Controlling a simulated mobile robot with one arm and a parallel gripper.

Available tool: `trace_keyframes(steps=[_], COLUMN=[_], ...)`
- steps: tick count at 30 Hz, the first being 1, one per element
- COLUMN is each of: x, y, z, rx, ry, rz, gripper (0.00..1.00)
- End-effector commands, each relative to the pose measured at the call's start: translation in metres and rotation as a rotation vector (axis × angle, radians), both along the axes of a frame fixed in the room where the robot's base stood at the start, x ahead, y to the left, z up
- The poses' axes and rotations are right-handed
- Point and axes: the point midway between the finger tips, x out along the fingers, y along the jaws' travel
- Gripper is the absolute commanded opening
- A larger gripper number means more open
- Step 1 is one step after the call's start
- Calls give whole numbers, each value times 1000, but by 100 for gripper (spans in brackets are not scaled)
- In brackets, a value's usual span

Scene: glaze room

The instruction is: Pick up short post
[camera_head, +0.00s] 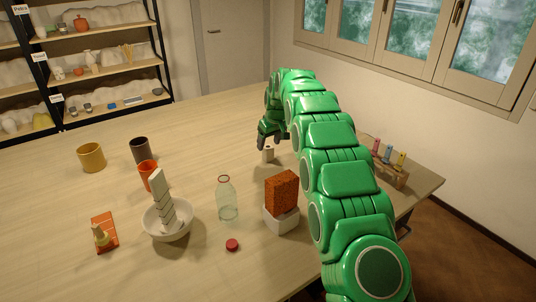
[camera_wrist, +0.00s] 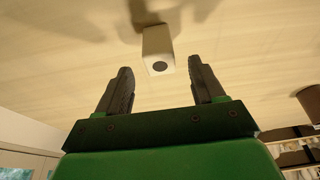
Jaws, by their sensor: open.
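The short post (camera_head: 268,154) is a small whitish block with a dark round spot on its top, standing on the table. It also shows in the wrist view (camera_wrist: 157,45), upper middle, just beyond the fingertips and between their lines. My gripper (camera_head: 270,141) is over and close to the post in the head view. In the wrist view my gripper (camera_wrist: 161,78) is open, with a dark finger on each side and nothing between them. I cannot tell the exact height gap between the fingers and the post.
A brown block on a white base (camera_head: 281,220), a glass bottle (camera_head: 227,200) and a red cap (camera_head: 232,245) stand nearer. A bowl (camera_head: 167,232) holding a tall striped piece and several cups are at left. A wooden rack (camera_head: 391,178) is at right, behind my arm.

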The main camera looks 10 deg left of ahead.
Motion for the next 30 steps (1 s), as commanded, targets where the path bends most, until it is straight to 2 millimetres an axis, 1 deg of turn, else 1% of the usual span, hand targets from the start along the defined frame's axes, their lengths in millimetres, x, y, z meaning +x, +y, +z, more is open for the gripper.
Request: trace_keyframes(steps=[5,9,13,15,21,23,30], x=[2,4,7,8,8,8,8], y=[3,6,8,9,9,9,9], z=[-13,-33,-48,-51,-50,-50,-50], rx=[0,-1,-2,-1,0,0,-1], ry=[0,2,4,3,1,2,1], rz=[1,0,1,0,0,-1,-1], gripper=[68,68,68,68,68,59,22])
